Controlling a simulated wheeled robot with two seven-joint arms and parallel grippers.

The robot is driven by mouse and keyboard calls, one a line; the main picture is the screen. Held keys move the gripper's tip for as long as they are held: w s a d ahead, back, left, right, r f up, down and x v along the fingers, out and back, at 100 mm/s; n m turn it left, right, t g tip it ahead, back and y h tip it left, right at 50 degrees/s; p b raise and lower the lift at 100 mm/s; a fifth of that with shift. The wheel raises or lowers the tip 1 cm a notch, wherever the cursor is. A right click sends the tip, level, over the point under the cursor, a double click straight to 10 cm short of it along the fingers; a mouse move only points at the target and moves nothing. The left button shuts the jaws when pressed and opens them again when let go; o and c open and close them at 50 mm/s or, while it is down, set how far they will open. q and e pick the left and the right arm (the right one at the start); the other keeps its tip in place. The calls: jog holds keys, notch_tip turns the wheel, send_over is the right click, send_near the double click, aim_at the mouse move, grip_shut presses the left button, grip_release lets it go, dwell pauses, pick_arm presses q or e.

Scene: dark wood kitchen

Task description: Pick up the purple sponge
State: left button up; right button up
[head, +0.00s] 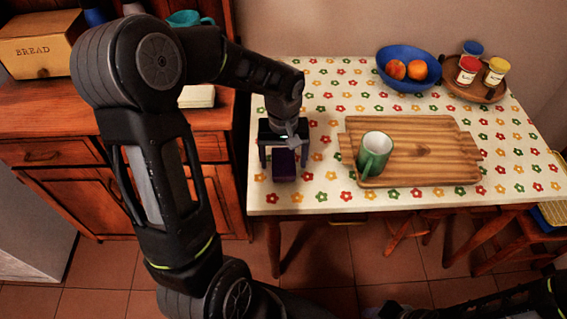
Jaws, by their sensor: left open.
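The purple sponge (284,165) is a small dark purple block on the flowered tablecloth, near the table's left edge. My left gripper (284,158) is over it from behind and above, with its jaws open and one finger to each side of the sponge. I cannot tell whether the fingers touch it. The wrist hides the sponge's far part. My right arm shows only in part at the bottom right, and its gripper is not clearly visible.
A wooden tray (430,160) with a green mug (374,155) lies right of the sponge. Behind are a blue fruit bowl (392,56) and a round wooden tray (480,92) with jars. The wooden cabinet (50,125) stands left. The table's front left corner is clear.

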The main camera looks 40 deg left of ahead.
aim_at(283, 161)
pick_arm(q)
jog(key=shift+c, duration=0.3)
jog(key=c, duration=1.5)
notch_tip(283, 161, up, 10)
jog(key=shift+r, duration=0.1)
jog(key=o, duration=0.9)
jog(key=c, duration=0.6)
jog(key=shift+c, duration=0.2)
